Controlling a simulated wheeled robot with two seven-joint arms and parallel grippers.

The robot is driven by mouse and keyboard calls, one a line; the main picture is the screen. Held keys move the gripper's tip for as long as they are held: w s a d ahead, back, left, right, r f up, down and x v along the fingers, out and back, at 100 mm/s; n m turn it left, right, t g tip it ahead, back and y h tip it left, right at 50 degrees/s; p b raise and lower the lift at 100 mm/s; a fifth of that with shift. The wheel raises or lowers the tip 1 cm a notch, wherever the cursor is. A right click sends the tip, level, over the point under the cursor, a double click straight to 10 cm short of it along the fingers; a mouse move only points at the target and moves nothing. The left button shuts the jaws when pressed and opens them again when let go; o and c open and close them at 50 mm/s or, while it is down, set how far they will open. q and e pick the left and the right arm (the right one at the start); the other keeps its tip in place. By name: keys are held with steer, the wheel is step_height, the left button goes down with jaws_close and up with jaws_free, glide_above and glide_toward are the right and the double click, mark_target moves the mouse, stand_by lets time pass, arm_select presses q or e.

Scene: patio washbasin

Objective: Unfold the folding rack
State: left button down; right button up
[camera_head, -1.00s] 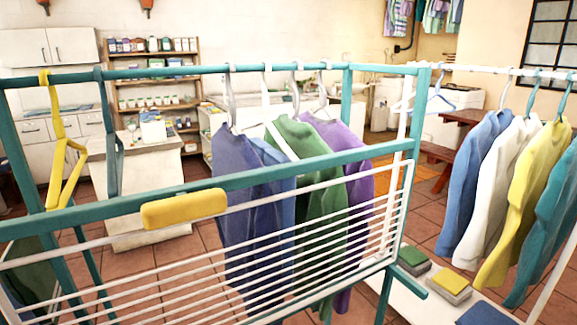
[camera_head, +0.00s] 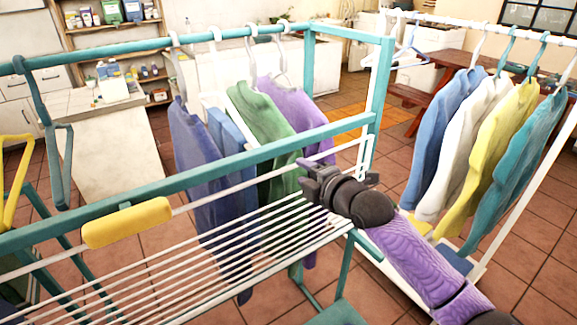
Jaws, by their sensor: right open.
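The folding rack is a panel of thin white rods (camera_head: 205,270) in a teal frame (camera_head: 215,172), below the frame's front bar. A yellow grip (camera_head: 127,222) is at the upper left of the rods. My right gripper (camera_head: 308,180), dark with a purple arm behind it, is open and empty. It appears in front of the right part of the rods, near the rack's right end. Whether it touches a rod cannot be told. It hides part of the rods and a green garment. My left gripper is out of view.
Purple, blue and green garments (camera_head: 262,125) hang behind the rods. A white rail (camera_head: 480,30) on the right carries several shirts close to my right arm. A yellow hanger (camera_head: 14,180) hangs at the left. Tiled floor (camera_head: 540,270) is open at the lower right.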

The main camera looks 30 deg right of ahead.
mark_target(292, 167)
steer(key=shift+b+x, duration=0.4)
steer(key=shift+x, duration=1.95)
jaws_close()
steer(key=shift+f, duration=0.1)
